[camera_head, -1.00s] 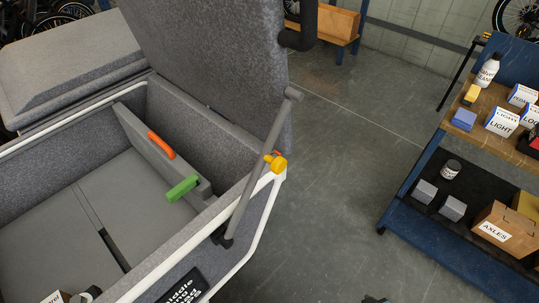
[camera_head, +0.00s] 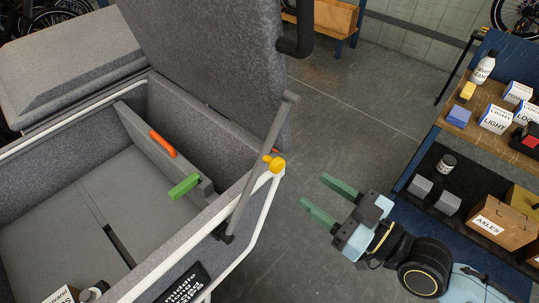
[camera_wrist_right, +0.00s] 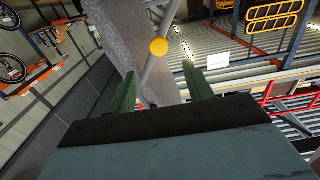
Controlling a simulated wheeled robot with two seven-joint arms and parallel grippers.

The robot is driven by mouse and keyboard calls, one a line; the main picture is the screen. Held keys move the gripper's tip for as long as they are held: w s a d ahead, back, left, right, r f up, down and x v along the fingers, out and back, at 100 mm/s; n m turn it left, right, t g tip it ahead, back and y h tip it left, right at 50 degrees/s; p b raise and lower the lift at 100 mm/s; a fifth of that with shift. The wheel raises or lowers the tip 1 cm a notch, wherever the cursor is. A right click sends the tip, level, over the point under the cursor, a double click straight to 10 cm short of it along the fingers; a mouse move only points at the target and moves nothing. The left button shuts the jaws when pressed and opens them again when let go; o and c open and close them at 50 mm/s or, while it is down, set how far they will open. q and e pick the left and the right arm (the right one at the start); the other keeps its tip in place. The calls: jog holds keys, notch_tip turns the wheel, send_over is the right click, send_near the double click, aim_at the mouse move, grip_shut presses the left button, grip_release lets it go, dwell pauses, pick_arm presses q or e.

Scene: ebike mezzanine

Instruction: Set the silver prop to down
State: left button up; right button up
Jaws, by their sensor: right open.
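The silver prop (camera_head: 251,187) is a grey bar standing tilted at the right side of the cargo box (camera_head: 172,262). It runs from a dark bracket low on the box side up towards the raised grey lid (camera_head: 215,60). A yellow knob (camera_head: 275,164) sits beside the bar at the rim corner. My right gripper (camera_head: 313,189) is open and empty, to the right of the prop and apart from it, its green fingers pointing left. In the right wrist view the yellow knob (camera_wrist_right: 159,47) and the prop (camera_wrist_right: 147,75) show beyond the open fingers (camera_wrist_right: 160,72). My left gripper is out of view.
Inside the box is a grey divider panel with an orange handle (camera_head: 163,144) and a green handle (camera_head: 184,186). A blue shelf cart (camera_head: 408,168) with boxes and bottles stands at the right. Open floor (camera_head: 340,110) lies between box and cart.

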aim_at(280, 167)
jog(key=p+x, duration=0.1)
jog(key=x, duration=1.2)
jog(key=shift+f, duration=0.1)
jog(key=shift+c, duration=0.4)
grip_shut()
